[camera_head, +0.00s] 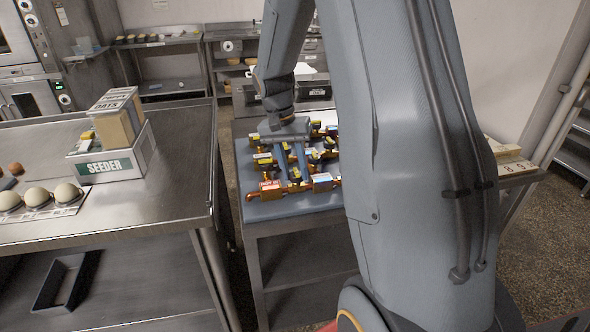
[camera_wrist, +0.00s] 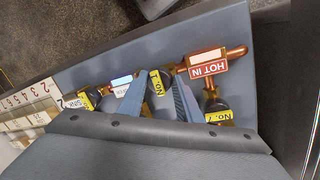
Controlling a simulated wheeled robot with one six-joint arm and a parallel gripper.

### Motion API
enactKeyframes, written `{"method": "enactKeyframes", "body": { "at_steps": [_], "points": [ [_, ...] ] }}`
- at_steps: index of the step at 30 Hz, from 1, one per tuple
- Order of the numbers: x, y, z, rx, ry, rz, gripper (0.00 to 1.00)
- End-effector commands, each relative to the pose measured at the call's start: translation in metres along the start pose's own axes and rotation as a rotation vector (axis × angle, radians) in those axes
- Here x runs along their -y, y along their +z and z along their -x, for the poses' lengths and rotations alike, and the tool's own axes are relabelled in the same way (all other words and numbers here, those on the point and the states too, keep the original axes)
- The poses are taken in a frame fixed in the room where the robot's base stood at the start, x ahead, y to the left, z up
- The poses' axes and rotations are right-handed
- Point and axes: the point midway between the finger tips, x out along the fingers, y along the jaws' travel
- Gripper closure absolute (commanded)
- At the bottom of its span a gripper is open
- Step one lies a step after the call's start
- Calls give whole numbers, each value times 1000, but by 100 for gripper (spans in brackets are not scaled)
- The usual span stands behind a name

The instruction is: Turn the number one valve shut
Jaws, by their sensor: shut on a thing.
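The number one valve (camera_wrist: 154,84) has a dark handle with a yellow tag, partly readable as "No. 1". It sits on copper pipework beside the red HOT IN tag (camera_wrist: 208,68). My gripper (camera_wrist: 158,100) has one blue-grey finger on each side of this handle and is shut on it. The gripper body hides the lower part of the handle's surroundings. In the head view my gripper (camera_head: 292,172) reaches down from above among the valves, and the valve's yellow tag (camera_head: 296,174) shows between the fingertips.
The No. 7 valve (camera_wrist: 218,114) stands close by, and another yellow-tagged valve (camera_wrist: 88,99) is on the other side. The pipework lies on a grey table (camera_head: 310,212).

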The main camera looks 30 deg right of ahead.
Motion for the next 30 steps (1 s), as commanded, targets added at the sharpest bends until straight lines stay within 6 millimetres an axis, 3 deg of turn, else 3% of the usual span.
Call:
{"method": "enactKeyframes", "body": {
  "at_steps": [2,3,6,17,30],
  "points": [
    [0,0,0,0,0,-1,91],
    [0,0,0,0,0,-1,63],
    [0,0,0,0,0,-1,50],
    [1,0,5,-2,-1,1,50],
    [0,0,68,-2,-1,0,50]
  ]
}}
